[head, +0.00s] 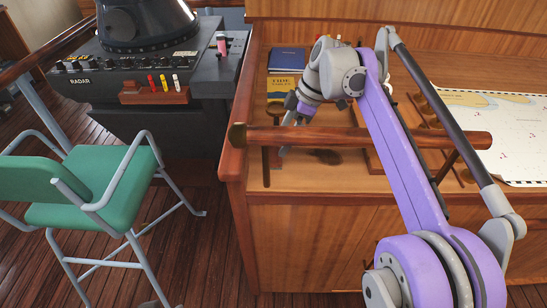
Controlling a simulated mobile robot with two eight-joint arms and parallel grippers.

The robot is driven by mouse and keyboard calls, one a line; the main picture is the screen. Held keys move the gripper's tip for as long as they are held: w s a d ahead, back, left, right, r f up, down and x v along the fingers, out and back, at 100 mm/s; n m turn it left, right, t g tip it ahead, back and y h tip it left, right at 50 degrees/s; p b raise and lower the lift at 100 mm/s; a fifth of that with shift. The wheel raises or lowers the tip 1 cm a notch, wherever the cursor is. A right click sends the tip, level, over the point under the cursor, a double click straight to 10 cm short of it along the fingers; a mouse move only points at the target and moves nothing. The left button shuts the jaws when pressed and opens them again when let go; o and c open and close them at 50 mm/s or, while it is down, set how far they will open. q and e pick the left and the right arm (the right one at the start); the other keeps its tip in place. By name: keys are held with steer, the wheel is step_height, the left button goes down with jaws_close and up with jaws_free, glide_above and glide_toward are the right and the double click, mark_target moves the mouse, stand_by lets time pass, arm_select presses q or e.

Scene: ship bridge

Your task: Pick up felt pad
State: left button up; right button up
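No felt pad can be made out for certain. A dark patch on the chart table under the wooden rail, right of my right gripper, could be a pad or a shadow. My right gripper (285,148) points down over the left part of the table, behind the rail. The rail hides part of it, and a grey finger shows just below the rail. Whether its fingers are apart or closed on something is not visible. My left gripper is not in view.
The wooden rail (410,138) runs along the front of the chart table (300,177). Blue and yellow books (286,58) lie behind the gripper. A chart (505,125) lies at right. A radar console (110,80) and green chair (125,187) stand at left.

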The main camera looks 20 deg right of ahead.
mark_target(273, 152)
steer(key=b+x, duration=0.1)
steer(key=x, duration=0.4)
steer(key=shift+a+f, duration=0.15)
steer(key=shift+a, duration=0.1)
steer(key=c, duration=1)
step_height(273, 152, up, 18)
steer(key=p, duration=0.5)
